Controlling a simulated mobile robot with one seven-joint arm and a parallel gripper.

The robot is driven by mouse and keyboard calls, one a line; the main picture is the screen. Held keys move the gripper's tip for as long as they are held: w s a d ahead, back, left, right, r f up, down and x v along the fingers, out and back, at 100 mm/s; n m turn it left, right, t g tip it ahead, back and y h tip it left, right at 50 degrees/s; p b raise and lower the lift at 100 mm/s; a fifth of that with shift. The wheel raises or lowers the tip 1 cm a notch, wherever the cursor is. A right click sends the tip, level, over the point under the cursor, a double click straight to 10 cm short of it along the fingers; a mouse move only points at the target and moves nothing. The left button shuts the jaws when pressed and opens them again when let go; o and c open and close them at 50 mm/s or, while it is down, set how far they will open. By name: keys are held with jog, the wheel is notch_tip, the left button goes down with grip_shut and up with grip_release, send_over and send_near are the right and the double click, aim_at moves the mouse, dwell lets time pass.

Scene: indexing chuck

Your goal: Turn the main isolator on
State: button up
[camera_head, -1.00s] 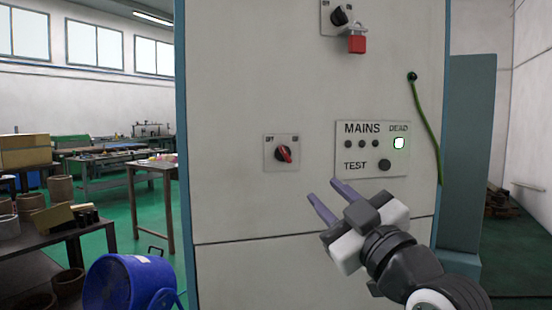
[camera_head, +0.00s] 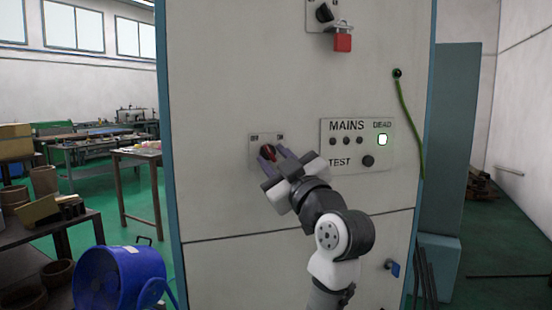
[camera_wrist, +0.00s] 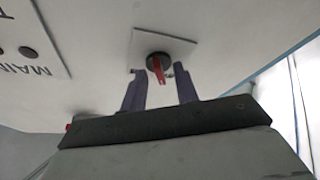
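A rotary switch with a red handle on a black round base (camera_head: 268,150) sits on a small square plate marked OFF and ON, on the pale cabinet front. My gripper (camera_head: 272,156) is in front of it and partly hides it. In the wrist view the red handle (camera_wrist: 158,68) shows between my two spread fingers (camera_wrist: 161,82); I cannot tell whether they touch it. A second, black rotary switch (camera_head: 324,12) is higher up, with a red padlock (camera_head: 342,41) hanging below it. Which switch is the main isolator is not readable.
Right of the red switch is a panel (camera_head: 357,168) reading MAINS, TEST and DEAD, with a lit DEAD lamp (camera_head: 382,140). A green cable (camera_head: 407,115) hangs at the cabinet's right. A blue drum fan (camera_head: 118,279) stands on the floor at left.

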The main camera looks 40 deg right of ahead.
grip_shut()
jog(key=shift+m, duration=0.3)
jog(key=m+h, duration=0.2)
jog(key=m, duration=0.1)
jog(key=shift+a+m, duration=0.2)
jog(key=shift+m, duration=0.1)
jog(key=m+h, duration=0.2)
jog(key=m, duration=0.2)
jog(key=shift+w+a, duration=0.1)
jog(key=m+g+h+p, duration=0.1)
jog(key=m, duration=0.1)
jog(key=m+h+p, duration=0.1)
jog(key=m, duration=0.2)
jog(key=shift+a+r+g+h, duration=0.1)
jog(key=shift+g+h, duration=0.2)
jog(key=shift+g, duration=0.1)
jog(key=shift+m+g+h+p, duration=0.7)
jog(key=shift+m+h, duration=0.1)
jog(key=shift+m, duration=1.5)
